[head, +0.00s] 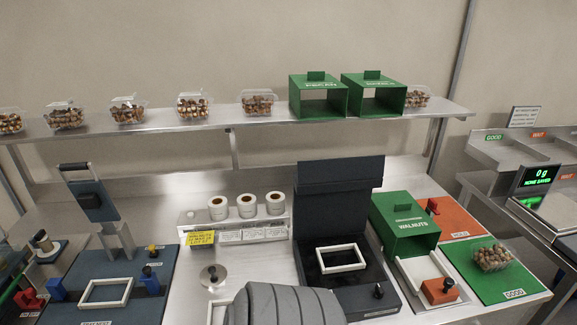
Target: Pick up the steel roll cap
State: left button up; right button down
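A round steel disc with a dark knob on top, which looks like the steel roll cap (213,276), lies on the steel table left of centre, in the head view. Nothing touches it from above. Three white label rolls (247,206) stand in a steel holder (188,219) behind it. A large grey ribbed part of my own body rises at the bottom centre, to the right of the cap. Neither of my grippers shows in the view.
A blue station (170,258) with a white frame stands left, and a black open-lidded machine (310,258) right of centre. Further right are a green WALNUTS box (398,240) and a green GOOD mat (520,284). Several nut-filled clamshells line the shelf (225,122) above.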

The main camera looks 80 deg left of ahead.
aim_at(214, 276)
jog(key=i, duration=0.85)
jog(key=u, duration=2.8)
